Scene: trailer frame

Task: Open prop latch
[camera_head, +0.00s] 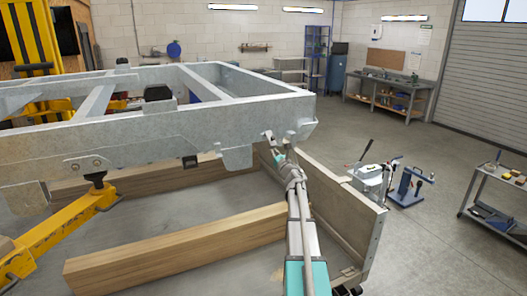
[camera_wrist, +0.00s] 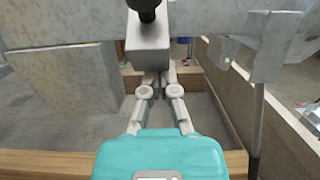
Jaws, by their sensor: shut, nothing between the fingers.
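The galvanised trailer frame (camera_head: 140,133) stands raised, with small brackets (camera_head: 290,135) at its near right corner. My gripper (camera_head: 276,160) is just below that corner, mostly hidden by the frame and my arm. In the wrist view my gripper (camera_wrist: 155,78) is shut and holds nothing; its fingertips are partly hidden by a grey metal block (camera_wrist: 148,48) with a black round knob (camera_wrist: 146,8). A grey bracket (camera_wrist: 268,45) with a thin dark rod (camera_wrist: 257,115) hangs to the right. I cannot tell which of these parts is the prop latch, nor whether my fingers touch anything.
Wooden beams (camera_head: 180,250) lie on the floor under the frame. An upright board panel (camera_head: 345,215) stands close right of my arm. A yellow jack arm (camera_head: 60,235) supports the frame at left.

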